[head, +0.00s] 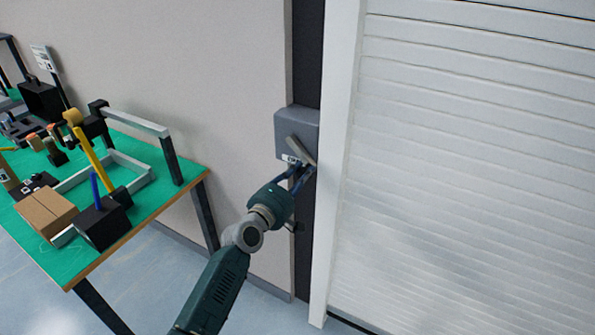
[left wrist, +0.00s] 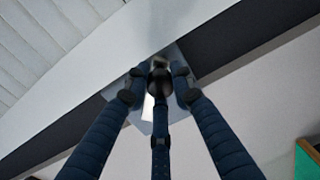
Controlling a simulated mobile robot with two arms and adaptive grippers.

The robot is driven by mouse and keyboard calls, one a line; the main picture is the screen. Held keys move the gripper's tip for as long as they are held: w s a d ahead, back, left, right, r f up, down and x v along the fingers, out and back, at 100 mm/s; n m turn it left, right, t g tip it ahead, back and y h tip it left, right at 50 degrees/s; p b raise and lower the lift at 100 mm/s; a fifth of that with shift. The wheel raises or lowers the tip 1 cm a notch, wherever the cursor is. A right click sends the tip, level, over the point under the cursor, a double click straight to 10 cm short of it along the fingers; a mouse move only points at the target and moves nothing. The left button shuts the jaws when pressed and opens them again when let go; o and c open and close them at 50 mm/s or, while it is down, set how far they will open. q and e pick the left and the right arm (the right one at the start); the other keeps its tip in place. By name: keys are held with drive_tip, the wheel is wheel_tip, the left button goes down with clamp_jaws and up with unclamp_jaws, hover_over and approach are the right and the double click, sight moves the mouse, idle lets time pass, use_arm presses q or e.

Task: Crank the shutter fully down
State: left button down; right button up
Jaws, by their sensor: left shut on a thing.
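The white slatted shutter (head: 470,180) fills the right of the head view. Its slats reach down to the bottom of the picture, and most of its lower edge is out of view. A grey crank box (head: 283,128) is mounted left of the white door frame. A grey crank arm (head: 300,150) slants across its front. My left gripper (head: 303,170) is shut on the crank handle at the arm's lower end. In the left wrist view the dark handle knob (left wrist: 160,82) sits between the fingers, with part of the grey box behind. My right gripper is not in view.
A green-topped table (head: 60,255) with a cardboard box (head: 46,212), a white tray frame and small machines stands at the left. The white door frame (head: 338,150) is close to the right of my gripper. Open floor (head: 150,285) lies between table and wall.

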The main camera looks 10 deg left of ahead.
use_arm(q)
drive_tip(key=shift+s+d+f+n, duration=0.1)
drive_tip(key=shift+s+d+n, duration=0.1)
drive_tip(key=shift+d+n, duration=0.15)
idle(0.3)
drive_tip(key=c, duration=1.5)
unclamp_jaws()
drive_tip(key=shift+o, duration=0.2)
drive_tip(key=shift+r, duration=0.2)
drive_tip(key=v, duration=1.2)
drive_tip(key=shift+w, duration=0.1)
